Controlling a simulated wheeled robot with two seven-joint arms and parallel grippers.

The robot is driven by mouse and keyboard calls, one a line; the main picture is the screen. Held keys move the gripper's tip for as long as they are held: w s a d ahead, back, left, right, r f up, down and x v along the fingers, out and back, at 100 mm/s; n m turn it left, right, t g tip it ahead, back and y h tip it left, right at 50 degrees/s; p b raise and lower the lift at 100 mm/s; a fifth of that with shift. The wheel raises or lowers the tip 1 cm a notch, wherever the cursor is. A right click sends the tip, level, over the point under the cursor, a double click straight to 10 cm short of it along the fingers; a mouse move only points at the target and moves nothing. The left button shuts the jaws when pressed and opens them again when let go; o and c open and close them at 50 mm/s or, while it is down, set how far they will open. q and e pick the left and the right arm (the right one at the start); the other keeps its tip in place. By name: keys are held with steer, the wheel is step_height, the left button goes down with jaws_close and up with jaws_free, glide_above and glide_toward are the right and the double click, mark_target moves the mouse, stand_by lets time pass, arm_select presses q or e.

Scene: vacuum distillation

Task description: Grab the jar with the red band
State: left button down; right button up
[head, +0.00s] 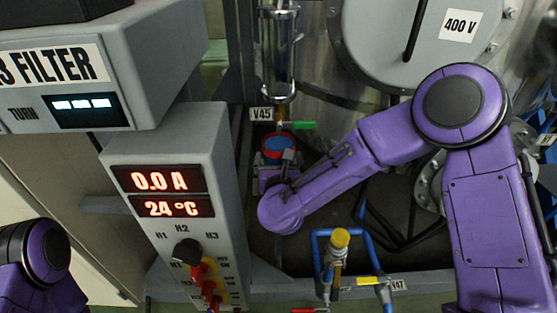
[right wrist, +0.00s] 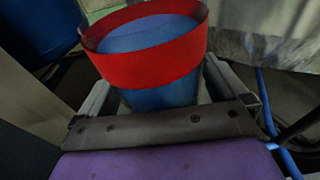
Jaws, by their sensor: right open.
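The jar with the red band (head: 278,148) is blue and stands upright below the V45 label in the head view. In the right wrist view the jar (right wrist: 150,52) fills the upper middle, its red band around the top and blue wall below. My right gripper (head: 276,170) reaches it from the front. In the right wrist view its fingers (right wrist: 158,90) lie on either side of the jar's lower part, open around it. Whether a finger touches the jar I cannot tell. The jar's base is hidden. My left gripper is out of view; only part of that arm shows at lower left.
A glass tube (head: 278,50) with a green-handled valve (head: 300,125) hangs just above the jar. The control panel (head: 170,195) stands close on the left. Blue pipes with a yellow-capped valve (head: 340,238) are at front right. A steel tank (head: 330,110) stands behind.

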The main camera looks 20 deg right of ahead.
steer(key=c, duration=1.2)
steer(key=shift+c, duration=1.3)
steer(key=shift+r, duration=0.2)
